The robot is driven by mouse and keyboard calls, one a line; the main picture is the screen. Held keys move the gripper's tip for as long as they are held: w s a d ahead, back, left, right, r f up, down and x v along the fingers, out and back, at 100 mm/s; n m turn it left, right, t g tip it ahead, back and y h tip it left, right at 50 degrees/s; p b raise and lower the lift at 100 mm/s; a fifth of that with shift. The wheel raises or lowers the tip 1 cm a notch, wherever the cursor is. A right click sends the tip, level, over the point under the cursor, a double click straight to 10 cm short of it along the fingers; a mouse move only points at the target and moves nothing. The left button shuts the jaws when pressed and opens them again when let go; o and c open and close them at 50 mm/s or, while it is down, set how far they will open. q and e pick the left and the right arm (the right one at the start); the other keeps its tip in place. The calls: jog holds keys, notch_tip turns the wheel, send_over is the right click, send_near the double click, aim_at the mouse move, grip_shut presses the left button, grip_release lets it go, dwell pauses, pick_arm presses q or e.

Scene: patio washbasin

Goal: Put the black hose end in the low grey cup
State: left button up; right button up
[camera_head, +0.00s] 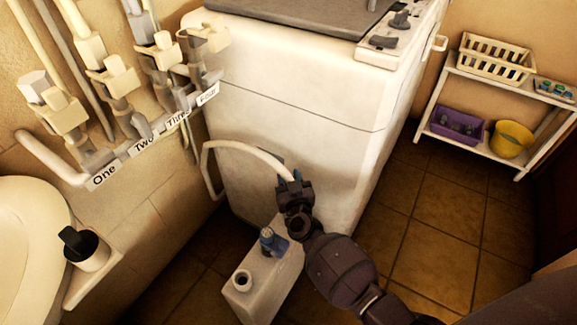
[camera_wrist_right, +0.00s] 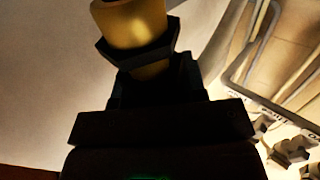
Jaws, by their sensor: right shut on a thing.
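My right gripper (camera_head: 293,186) is shut on the end of the pale hose (camera_head: 243,145), in front of the white washing machine. In the right wrist view the hose (camera_wrist_right: 130,22) looks yellowish and ends in a black collar (camera_wrist_right: 140,48) at my gripper (camera_wrist_right: 155,85). A low round cup with a dark opening (camera_head: 243,280) stands on the near end of a white box (camera_head: 262,285) on the floor. It looks pale grey. The gripper and hose end are above and beyond it, apart from it. My left gripper is not in view.
A blue-grey fitting (camera_head: 272,242) stands on the same box, between the cup and my gripper. The washing machine (camera_head: 290,110) is close behind. Labelled valves (camera_head: 125,105) line the left wall. A basin (camera_head: 25,250) and a black-topped holder (camera_head: 88,250) are at left. Floor is clear at right.

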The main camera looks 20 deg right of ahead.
jog(key=shift+f+b, duration=0.35)
jog(key=shift+f, duration=0.15)
notch_tip(320, 180, down, 3)
jog(key=shift+s+r+b, duration=0.1)
jog(key=shift+s+b, duration=0.05)
jog(key=shift+b, duration=0.8)
jog(key=shift+f+b, duration=0.3)
jog(key=shift+f, duration=0.1)
jog(key=shift+f+b, duration=0.4)
jog(key=shift+f, duration=0.15)
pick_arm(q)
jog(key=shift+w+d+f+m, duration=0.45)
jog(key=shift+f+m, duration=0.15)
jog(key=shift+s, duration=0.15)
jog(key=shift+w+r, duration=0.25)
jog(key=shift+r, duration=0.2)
